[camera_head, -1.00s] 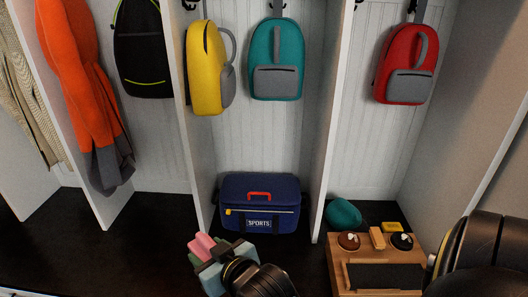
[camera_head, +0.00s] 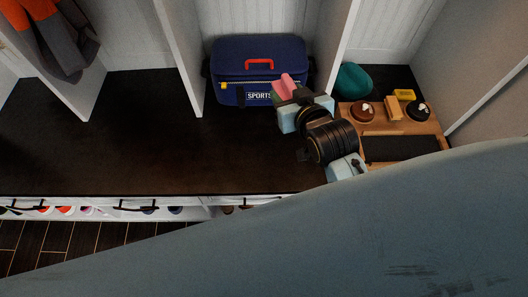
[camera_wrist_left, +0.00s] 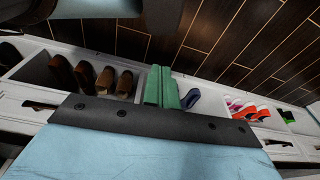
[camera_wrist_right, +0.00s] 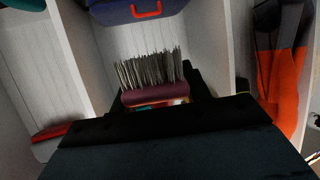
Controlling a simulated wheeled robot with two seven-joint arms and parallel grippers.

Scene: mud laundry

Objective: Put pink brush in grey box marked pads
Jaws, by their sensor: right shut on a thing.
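The pink brush (camera_head: 290,84) is held in my right gripper (camera_head: 286,94), above the dark bench top and in front of the sports bag. In the right wrist view the brush (camera_wrist_right: 155,94) shows its dark pink back and pale bristles, with the fingers mostly hidden. My left gripper (camera_wrist_left: 162,88) shows only in the left wrist view. Its green fingers lie together with nothing between them, over the shoe cubbies. No grey box marked pads can be made out in any view.
A navy sports bag (camera_head: 232,62) stands at the back of the bench. The bench top is clear at left. My own light-blue arm covers the lower right.

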